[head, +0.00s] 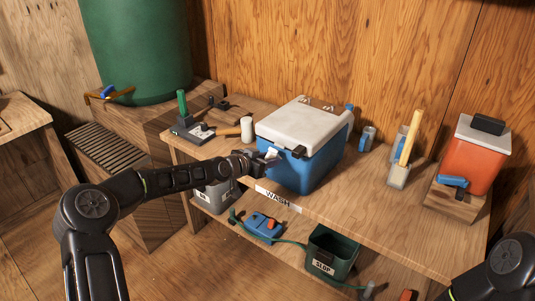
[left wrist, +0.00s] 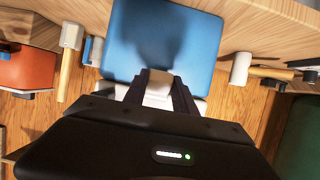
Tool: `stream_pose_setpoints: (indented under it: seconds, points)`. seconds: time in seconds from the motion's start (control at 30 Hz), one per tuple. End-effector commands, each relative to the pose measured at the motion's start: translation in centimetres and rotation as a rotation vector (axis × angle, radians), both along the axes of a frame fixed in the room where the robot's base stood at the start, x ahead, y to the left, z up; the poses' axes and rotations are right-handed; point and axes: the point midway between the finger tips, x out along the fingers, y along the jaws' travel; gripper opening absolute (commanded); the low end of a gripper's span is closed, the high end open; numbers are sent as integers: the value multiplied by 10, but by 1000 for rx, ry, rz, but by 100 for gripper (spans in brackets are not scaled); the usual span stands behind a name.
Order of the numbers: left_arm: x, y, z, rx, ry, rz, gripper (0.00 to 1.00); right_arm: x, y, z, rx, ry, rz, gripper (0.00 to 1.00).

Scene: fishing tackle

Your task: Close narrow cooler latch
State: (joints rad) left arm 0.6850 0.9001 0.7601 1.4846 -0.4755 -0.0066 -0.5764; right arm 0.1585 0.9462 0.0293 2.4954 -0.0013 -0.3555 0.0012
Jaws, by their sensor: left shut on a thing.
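A blue cooler (head: 305,170) with a white lid (head: 305,119) stands on the wooden bench. The lid looks down on the body. A narrow pale latch (head: 271,153) is at the left of its front. A black latch (head: 300,152) is to its right, near the front corner. My left gripper (head: 262,158) is at the cooler's front, shut on the pale latch. In the left wrist view its fingers (left wrist: 158,82) are close together around a pale piece against the blue front (left wrist: 160,38). My right gripper is not in view; only part of that arm shows.
A white-headed mallet (head: 247,129) lies left of the cooler; an upright mallet (head: 405,150) and an orange container (head: 477,160) stand to the right. A green bin (head: 335,247) and blue box (head: 263,226) are below. The bench front right of the cooler is clear.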

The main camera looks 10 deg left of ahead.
Motion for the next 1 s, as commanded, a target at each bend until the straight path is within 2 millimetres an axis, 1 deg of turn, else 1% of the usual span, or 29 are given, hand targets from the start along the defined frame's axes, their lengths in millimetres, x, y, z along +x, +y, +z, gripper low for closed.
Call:
stream_pose_setpoints:
  seconds: [0.03,0.33,0.5,0.7,1.0]
  points:
    - [3,-3,14,24,31,-3,0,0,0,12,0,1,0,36]
    - [12,-7,27,134,293,-2,0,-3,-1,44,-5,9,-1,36]
    - [16,-9,29,182,411,-2,0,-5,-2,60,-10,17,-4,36]
    - [20,-10,30,218,498,0,0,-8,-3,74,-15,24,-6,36]
    - [23,-11,28,252,574,-2,0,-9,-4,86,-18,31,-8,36]
